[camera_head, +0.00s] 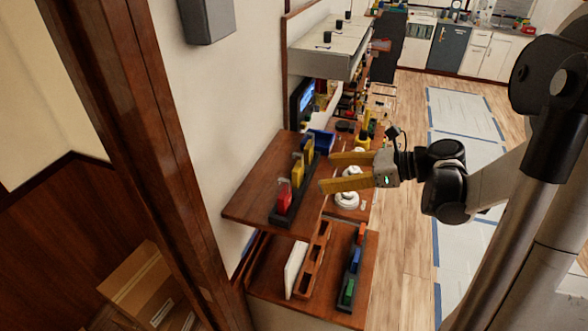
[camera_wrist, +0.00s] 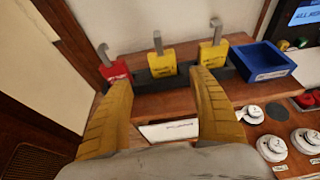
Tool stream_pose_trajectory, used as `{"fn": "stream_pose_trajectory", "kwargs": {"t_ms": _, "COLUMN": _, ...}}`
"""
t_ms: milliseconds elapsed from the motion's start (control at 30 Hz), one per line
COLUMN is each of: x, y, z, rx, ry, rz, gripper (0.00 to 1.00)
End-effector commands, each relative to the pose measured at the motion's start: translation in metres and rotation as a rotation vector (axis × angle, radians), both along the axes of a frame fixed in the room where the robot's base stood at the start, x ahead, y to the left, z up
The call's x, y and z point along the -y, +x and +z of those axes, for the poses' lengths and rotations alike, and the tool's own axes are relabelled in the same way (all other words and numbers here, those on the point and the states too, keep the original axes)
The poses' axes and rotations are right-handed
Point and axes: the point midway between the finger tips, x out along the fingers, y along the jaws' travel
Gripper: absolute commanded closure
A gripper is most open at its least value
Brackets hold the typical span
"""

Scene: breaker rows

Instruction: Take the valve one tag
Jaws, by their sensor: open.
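A dark rack (camera_head: 288,207) on the upper wooden shelf holds a red tag (camera_head: 283,197) at the near end and two yellow tags, one in the middle (camera_head: 297,172) and one at the far end (camera_head: 308,151). Each has a grey hook on top. In the wrist view the red tag (camera_wrist: 115,71) is left, a yellow tag (camera_wrist: 162,64) is central and the other yellow tag (camera_wrist: 213,55) is right. Their lettering is too small to read surely, so I cannot tell which is valve one. My gripper (camera_head: 326,173) is open and empty, to the right of the rack, its fingers pointing toward it.
A blue bin (camera_wrist: 263,62) sits beside the rack's far end. Several white round pieces (camera_wrist: 271,148) lie on the right. The lower shelf holds a slotted wooden rack (camera_head: 313,260), a white plate (camera_head: 295,267) and a dark rack with red, blue and green pieces (camera_head: 349,290).

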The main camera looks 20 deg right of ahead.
Motion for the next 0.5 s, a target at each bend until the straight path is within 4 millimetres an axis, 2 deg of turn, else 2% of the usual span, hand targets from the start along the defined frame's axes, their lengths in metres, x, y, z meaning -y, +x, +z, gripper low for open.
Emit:
{"fn": "stream_pose_trajectory", "kwargs": {"t_ms": 100, "x": -0.017, "y": 0.012, "z": -0.007, "rx": 0.001, "ry": -0.002, "rz": 0.004, "gripper": 0.3}}
{"fn": "stream_pose_trajectory", "kwargs": {"t_ms": 333, "x": -0.032, "y": 0.024, "z": -0.014, "rx": 0.001, "ry": -0.004, "rz": 0.002, "gripper": 0.3}}
{"fn": "stream_pose_trajectory", "kwargs": {"t_ms": 500, "x": -0.051, "y": 0.043, "z": -0.02, "rx": 0.002, "ry": -0.005, "rz": 0.004, "gripper": 0.3}}
